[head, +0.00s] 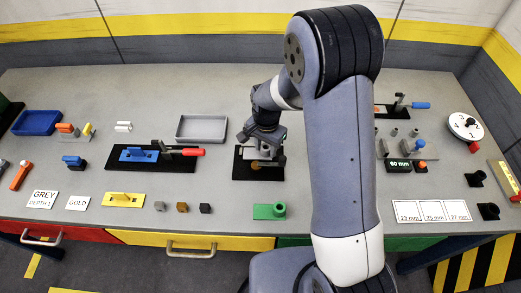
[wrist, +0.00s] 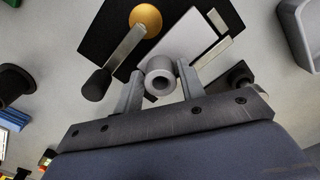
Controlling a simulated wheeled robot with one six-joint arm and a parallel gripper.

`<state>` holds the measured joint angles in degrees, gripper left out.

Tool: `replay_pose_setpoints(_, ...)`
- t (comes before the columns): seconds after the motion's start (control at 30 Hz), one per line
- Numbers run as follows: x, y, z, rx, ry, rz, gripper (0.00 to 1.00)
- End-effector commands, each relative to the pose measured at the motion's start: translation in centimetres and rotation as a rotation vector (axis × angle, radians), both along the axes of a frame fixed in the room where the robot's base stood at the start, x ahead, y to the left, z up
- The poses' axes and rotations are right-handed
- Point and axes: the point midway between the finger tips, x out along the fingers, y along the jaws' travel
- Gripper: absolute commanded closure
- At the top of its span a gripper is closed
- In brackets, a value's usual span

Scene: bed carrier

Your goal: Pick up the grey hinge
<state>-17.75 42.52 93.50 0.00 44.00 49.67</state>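In the wrist view, a grey hollow barrel (wrist: 158,78), which looks like the grey hinge, sits over a black base plate (wrist: 105,40). My gripper (wrist: 162,84) has one finger on each side of the barrel, very close to it or touching. I cannot tell whether the fingers press on it. In the head view, my gripper (head: 262,143) is low over the black plate (head: 240,170) at the middle of the table. The hinge is hidden there behind the gripper and arm.
A lever with a black knob (wrist: 96,85) and a gold disc (wrist: 145,18) are close to the fingers. A grey tray (head: 202,127) stands at the back left of the gripper. A green block (head: 268,211) lies in front. A red-handled fixture (head: 150,157) is to the left.

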Motion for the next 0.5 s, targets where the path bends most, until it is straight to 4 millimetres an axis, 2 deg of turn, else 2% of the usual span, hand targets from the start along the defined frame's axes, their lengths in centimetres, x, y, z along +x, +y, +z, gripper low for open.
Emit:
replay_pose_setpoints(0.33, 0.00, 0.01, -0.62, 0.000, -0.001, 0.000, 0.63)
replay_pose_setpoints(0.5, 0.00, 0.01, -0.60, 0.001, -0.001, 0.000, 0.77)
